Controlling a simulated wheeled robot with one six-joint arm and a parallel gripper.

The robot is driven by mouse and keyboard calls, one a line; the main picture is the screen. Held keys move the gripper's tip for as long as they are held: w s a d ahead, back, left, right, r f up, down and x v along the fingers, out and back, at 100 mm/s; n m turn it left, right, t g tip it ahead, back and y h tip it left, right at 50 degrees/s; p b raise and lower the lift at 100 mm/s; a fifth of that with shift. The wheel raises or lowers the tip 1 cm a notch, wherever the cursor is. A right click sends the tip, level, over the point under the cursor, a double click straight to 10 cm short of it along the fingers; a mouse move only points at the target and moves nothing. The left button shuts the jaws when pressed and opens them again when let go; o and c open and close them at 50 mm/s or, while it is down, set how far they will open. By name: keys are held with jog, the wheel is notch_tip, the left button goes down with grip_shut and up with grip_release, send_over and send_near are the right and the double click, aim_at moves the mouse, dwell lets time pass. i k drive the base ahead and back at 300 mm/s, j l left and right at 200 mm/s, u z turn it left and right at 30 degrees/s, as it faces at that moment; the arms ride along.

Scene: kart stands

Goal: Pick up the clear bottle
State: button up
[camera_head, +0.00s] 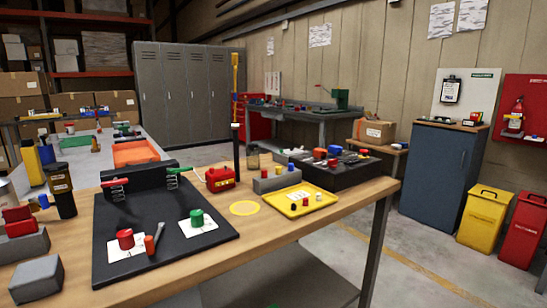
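I cannot make out a clear bottle for certain. A small see-through container (252,157) stands at the back of the wooden workbench (330,205), behind the red fuel can (220,178). A black bottle (61,190) and a yellow bottle with a dark top (32,163) stand upright at the left. A pale shape beside them is cut by the left edge and too unclear to name. My gripper's fingers do not show, so its state and place are hidden.
A black mat (165,255) holds a red cup (125,239), a green cup (197,218) and two clamps on a block. A yellow tray (297,200) and a dark case (335,177) lie right. Grey blocks (36,279) sit front left.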

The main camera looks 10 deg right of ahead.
aim_at(252, 155)
jog(key=i+l+u, duration=0.1)
jog(key=i+l, duration=0.35)
jog(key=i, duration=0.25)
jog(key=i+l, duration=0.5)
jog(key=i, duration=0.15)
jog(key=i+l+u, duration=0.15)
jog(key=i+l, duration=0.35)
jog(key=i, duration=0.15)
